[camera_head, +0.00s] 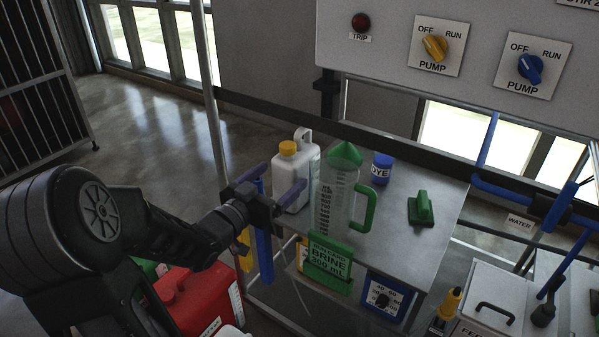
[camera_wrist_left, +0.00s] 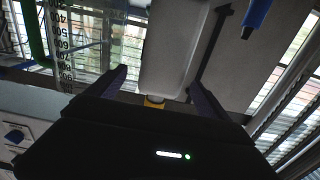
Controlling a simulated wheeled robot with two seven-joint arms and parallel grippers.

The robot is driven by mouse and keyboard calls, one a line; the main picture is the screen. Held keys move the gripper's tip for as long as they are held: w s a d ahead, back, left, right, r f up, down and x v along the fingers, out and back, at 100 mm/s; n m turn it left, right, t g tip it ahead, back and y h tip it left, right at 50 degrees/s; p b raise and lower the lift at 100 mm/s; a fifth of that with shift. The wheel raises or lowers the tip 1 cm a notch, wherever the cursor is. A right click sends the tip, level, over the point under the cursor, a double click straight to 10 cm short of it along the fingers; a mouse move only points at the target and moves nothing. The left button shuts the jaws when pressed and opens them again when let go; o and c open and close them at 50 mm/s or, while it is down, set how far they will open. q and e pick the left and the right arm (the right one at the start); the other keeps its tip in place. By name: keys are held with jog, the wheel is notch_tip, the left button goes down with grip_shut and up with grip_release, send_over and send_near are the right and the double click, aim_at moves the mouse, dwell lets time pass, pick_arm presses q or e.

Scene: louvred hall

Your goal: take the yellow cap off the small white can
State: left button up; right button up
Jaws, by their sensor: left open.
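The small white can (camera_head: 300,169) stands upright at the left end of the grey bench, with a handle loop at its top. Its yellow cap (camera_head: 288,147) is on. My left gripper (camera_head: 283,177) is open, its two purple fingers pointing towards the can; one finger overlaps the can's lower front in the head view. In the left wrist view the can (camera_wrist_left: 172,50) appears upside down beyond the fingers, and the yellow cap (camera_wrist_left: 153,102) is partly hidden behind my gripper body. I cannot tell whether a finger touches the can. My right gripper is not in view.
A clear measuring jug (camera_head: 334,205) with green lid and handle stands close right of the can. A blue pot (camera_head: 382,168) and green block (camera_head: 421,209) are farther right. A green brine holder (camera_head: 328,264) is in front. Red containers (camera_head: 197,302) are below.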

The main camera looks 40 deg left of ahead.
aim_at(296, 160)
pick_arm(q)
jog(key=shift+w, duration=1.3)
jog(key=shift+w+a+r+p, duration=0.15)
jog(key=shift+w+p, duration=0.15)
jog(key=shift+w, duration=1.05)
jog(key=shift+w+a+p, duration=0.1)
jog(key=shift+w+p, duration=0.2)
jog(key=shift+w, duration=1)
jog(key=shift+c, duration=0.4)
grip_shut()
jog(key=shift+r, duration=0.2)
